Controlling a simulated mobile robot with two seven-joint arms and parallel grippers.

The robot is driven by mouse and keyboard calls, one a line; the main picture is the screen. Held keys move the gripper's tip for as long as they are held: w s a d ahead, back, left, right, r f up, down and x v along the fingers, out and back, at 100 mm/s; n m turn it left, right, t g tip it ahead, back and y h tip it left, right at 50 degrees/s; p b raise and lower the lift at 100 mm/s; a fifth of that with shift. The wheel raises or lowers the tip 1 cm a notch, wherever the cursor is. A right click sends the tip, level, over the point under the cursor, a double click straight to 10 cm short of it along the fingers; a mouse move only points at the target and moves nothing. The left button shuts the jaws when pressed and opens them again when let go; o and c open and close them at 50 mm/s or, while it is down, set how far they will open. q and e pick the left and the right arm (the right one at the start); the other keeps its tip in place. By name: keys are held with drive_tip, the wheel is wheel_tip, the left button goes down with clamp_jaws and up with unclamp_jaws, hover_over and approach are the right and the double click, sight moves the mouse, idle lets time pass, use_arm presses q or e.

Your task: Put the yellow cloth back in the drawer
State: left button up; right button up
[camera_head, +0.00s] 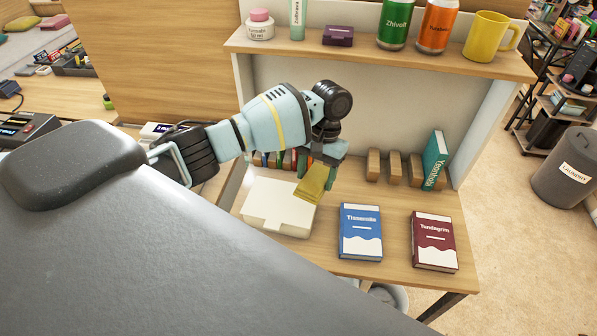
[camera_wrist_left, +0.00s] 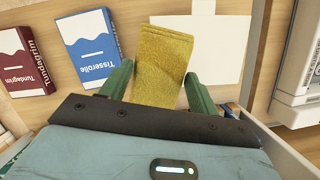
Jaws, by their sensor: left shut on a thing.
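The yellow cloth (camera_head: 314,181) is a folded strip held in my left gripper (camera_head: 316,163) above the desk. In the left wrist view the cloth (camera_wrist_left: 160,62) stands out between the two green fingers of the left gripper (camera_wrist_left: 154,85). The left gripper is shut on it. I cannot make out an open drawer in either view. My right gripper is not in view.
A blue book (camera_head: 360,231) and a dark red book (camera_head: 434,240) lie on the desk (camera_head: 320,262), right of the cloth. A teal book (camera_head: 435,160) leans at the back right. The shelf (camera_head: 370,55) above holds cans and a yellow mug (camera_head: 487,37). A grey laundry bin (camera_head: 570,165) stands right.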

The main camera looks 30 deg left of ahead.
use_arm(q)
drive_tip(key=s+f, duration=0.1)
drive_tip(key=s, duration=0.1)
drive_tip(key=s+d+f, duration=0.1)
drive_tip(key=s, duration=0.1)
drive_tip(key=s+f, duration=0.1)
drive_tip(key=s, duration=0.1)
drive_tip(key=shift+s+d+f, duration=0.4)
drive_tip(key=s+d+f, duration=0.1)
drive_tip(key=s, duration=0.6)
drive_tip(key=shift+s+d+f+m, duration=0.3)
drive_tip(key=shift+s+d+f, duration=0.1)
drive_tip(key=shift+s, duration=0.15)
